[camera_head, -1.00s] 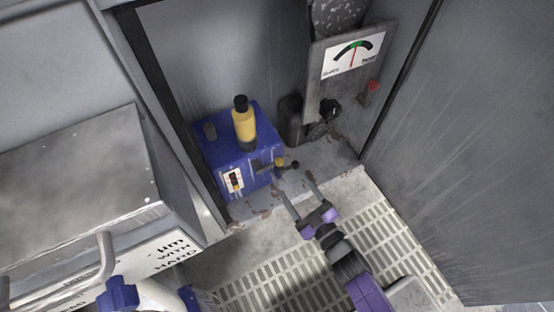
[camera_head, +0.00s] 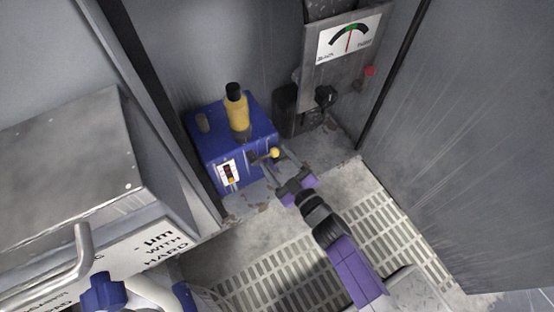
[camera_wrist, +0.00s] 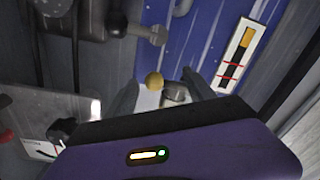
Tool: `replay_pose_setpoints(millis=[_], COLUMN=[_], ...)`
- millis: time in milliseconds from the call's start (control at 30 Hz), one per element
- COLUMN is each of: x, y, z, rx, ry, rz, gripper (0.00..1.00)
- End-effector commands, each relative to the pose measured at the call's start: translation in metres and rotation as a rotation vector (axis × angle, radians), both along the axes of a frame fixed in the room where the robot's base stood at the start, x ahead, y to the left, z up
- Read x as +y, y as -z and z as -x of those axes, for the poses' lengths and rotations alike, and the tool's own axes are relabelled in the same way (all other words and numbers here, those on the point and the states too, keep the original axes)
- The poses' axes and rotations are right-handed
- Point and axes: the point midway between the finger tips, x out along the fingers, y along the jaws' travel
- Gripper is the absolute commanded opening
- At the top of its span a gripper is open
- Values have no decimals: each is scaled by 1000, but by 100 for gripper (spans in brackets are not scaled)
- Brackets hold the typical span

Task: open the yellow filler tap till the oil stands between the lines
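The blue oil unit (camera_head: 206,152) stands in the corner, with a yellow black-capped bottle (camera_head: 238,112) upright on top. Its filler tap has a yellow knob (camera_head: 275,153), which also shows in the wrist view (camera_wrist: 154,80). My gripper (camera_head: 269,162) is open at the tap. In the wrist view its fingers (camera_wrist: 158,94) lie either side of the knob and a metal fitting (camera_wrist: 174,95); contact is not clear. The sight gauge (camera_wrist: 237,56) is on the unit's front face. Its yellow oil column ends short of both red lines, on the low side.
A dial panel (camera_head: 347,38) with a black knob (camera_head: 325,96) and red button (camera_head: 369,71) is behind right. A grey wall panel (camera_head: 455,130) closes the right side. A grey metal box (camera_head: 65,150) stands at left. Slotted floor grating (camera_head: 275,270) lies in front.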

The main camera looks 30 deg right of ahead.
Motion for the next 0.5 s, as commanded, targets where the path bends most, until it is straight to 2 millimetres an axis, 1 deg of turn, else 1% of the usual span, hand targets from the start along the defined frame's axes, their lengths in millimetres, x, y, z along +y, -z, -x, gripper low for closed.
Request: replay_pose_setpoints(millis=[33, 100, 167, 200, 267, 300, 333, 500], x=[0, 0, 0, 0, 0, 0, 0, 1], y=[0, 0, 0, 0, 0, -1, -1, -2], z=[0, 0, 0, 0, 0, 0, 0, 0], rx=[0, 0, 0, 0, -1, -2, -2, -4], ry=[0, 0, 0, 0, 0, -1, -1, -3], rz=[0, 0, 0, 0, -1, -1, -1, -2], gripper=[55, 41, 29, 21, 10, 2, 0, 0])
